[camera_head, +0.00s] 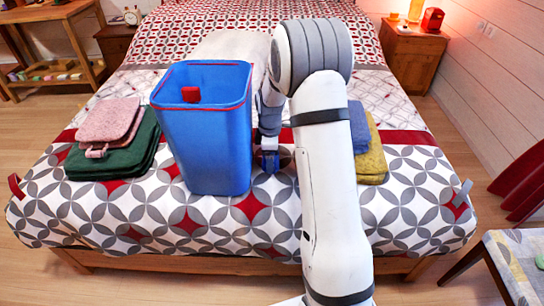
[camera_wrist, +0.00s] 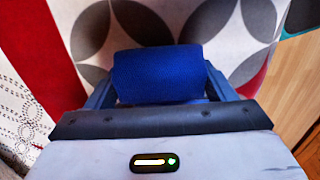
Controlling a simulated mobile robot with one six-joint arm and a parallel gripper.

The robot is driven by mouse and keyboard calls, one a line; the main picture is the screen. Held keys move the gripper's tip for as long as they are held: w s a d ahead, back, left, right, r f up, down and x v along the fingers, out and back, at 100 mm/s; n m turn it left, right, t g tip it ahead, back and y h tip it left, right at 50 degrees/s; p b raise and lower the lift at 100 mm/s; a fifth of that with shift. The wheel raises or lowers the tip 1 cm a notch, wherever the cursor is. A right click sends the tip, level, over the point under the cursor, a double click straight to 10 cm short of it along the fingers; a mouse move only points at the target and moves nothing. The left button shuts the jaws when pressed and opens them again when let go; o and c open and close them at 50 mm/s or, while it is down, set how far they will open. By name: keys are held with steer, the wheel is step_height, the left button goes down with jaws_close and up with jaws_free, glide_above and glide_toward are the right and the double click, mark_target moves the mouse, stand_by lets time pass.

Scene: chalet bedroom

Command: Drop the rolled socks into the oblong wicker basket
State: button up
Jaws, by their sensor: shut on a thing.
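My gripper (camera_head: 268,158) is low over the bed, just right of a tall blue bin, and partly hidden by my arm. It is shut on the rolled socks (camera_wrist: 158,76), a dark blue bundle held between both fingers in the wrist view. The socks show only as a small dark blue patch in the head view. The patterned bedspread (camera_wrist: 240,45) is beneath them; I cannot tell whether they touch it. No oblong wicker basket shows clearly in either view.
The tall blue bin (camera_head: 205,140) stands on the bed, with a red thing (camera_head: 191,94) showing inside its rim. Folded pink (camera_head: 108,120) and green cloths (camera_head: 112,158) lie left of it. Folded blue (camera_head: 358,125) and yellow cloths (camera_head: 372,155) lie right of my arm.

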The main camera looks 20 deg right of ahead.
steer(key=shift+f, duration=0.1)
steer(key=o, duration=1)
steer(key=shift+c, duration=0.2)
